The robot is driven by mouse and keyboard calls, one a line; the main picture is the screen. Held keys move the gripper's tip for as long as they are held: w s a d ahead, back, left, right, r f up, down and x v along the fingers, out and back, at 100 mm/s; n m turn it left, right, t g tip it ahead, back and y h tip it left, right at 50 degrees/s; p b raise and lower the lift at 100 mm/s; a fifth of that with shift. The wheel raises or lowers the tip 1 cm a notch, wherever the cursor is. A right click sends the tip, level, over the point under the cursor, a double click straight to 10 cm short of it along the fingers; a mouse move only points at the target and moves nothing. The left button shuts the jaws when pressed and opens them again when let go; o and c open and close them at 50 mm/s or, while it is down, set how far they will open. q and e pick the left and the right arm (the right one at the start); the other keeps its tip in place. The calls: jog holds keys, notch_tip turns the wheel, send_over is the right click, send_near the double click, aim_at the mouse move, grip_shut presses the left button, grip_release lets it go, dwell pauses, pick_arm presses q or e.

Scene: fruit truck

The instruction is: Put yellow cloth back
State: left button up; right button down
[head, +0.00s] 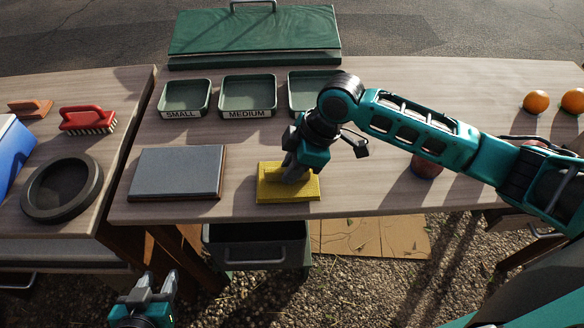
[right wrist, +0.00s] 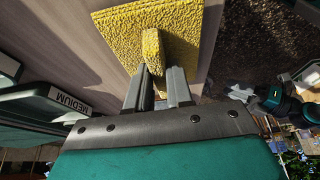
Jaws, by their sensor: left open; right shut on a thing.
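The yellow cloth (head: 307,191) is a flat yellow rectangle with a raised ridge, near the front edge of the wooden table. In the right wrist view the yellow cloth (right wrist: 118,29) fills the top, with its ridge between my fingers. My right gripper (head: 291,175) points down and is shut on that ridge. It also shows in the right wrist view (right wrist: 158,82). I cannot tell whether the cloth touches the table. My left gripper (head: 156,288) is open and empty, low in front of the tables.
A grey board (head: 176,172) lies left of the cloth. Trays labelled SMALL (head: 185,97) and MEDIUM (head: 248,95) stand behind, with a third tray beside them. A red brush (head: 87,120) and dark round ring (head: 62,188) sit on the left table. Oranges (head: 536,102) lie far right.

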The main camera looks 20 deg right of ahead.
jog(key=shift+f, duration=0.3)
jog(key=c, duration=1)
grip_release()
jog(key=shift+f, duration=0.1)
jog(key=shift+d+r, duration=0.1)
jog(key=shift+r, duration=0.35)
jog(key=p+v, duration=0.1)
jog(key=v, duration=1)
jog(key=shift+r, duration=0.15)
